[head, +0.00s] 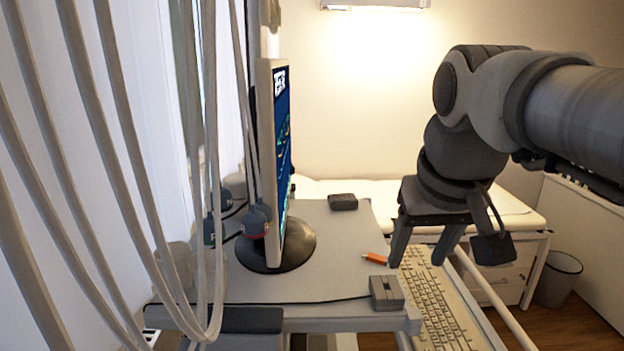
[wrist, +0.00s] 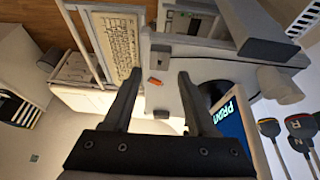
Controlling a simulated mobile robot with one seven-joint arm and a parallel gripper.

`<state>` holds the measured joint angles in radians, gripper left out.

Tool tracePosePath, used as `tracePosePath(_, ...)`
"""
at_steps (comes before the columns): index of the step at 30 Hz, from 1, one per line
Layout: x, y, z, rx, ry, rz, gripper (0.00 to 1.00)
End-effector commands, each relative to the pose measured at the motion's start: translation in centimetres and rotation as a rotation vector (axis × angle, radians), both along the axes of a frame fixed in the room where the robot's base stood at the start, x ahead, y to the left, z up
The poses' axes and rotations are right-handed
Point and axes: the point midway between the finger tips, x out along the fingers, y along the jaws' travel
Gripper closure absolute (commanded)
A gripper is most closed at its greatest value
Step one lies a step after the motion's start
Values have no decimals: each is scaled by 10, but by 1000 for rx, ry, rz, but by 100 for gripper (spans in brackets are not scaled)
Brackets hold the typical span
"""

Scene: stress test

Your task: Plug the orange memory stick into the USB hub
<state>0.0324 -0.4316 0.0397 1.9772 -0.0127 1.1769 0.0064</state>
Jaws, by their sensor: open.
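The orange memory stick (head: 377,258) lies flat on the grey cart top, right of the monitor's base. It also shows in the wrist view (wrist: 155,81), between my fingers in the picture. A small grey box with a dark slotted face and a cable (head: 386,292) sits near the cart's front right corner; it looks like the USB hub. In the wrist view it is seen only in part (wrist: 160,56). My gripper (head: 417,262) is open and empty, fingers pointing down, to the right of the stick and over the keyboard side. Its fingers also show in the wrist view (wrist: 159,74).
The monitor (head: 272,165) stands at the cart's left on a round black base. A dark box (head: 342,201) sits at the back. The keyboard (head: 436,305) lies along the right edge on a lower tray with a rail. Cables hang at left.

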Motion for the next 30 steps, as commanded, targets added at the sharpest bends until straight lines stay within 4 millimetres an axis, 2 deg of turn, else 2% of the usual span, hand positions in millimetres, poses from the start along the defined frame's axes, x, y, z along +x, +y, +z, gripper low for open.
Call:
tracePosePath(1, -15, 0, -15, 2, -10, 1, 42)
tracePosePath(6, -52, -1, -65, 12, -43, 2, 42)
tracePosePath(12, -78, -2, -106, 23, -67, 3, 42)
tracePosePath(16, -84, -2, -116, 26, -74, 4, 42)
tracePosePath(23, -85, -1, -118, 26, -73, 4, 42)
tracePosePath(26, -84, -2, -116, 26, -72, 6, 40)
tracePosePath(30, -76, -2, -105, 12, -55, 32, 40)
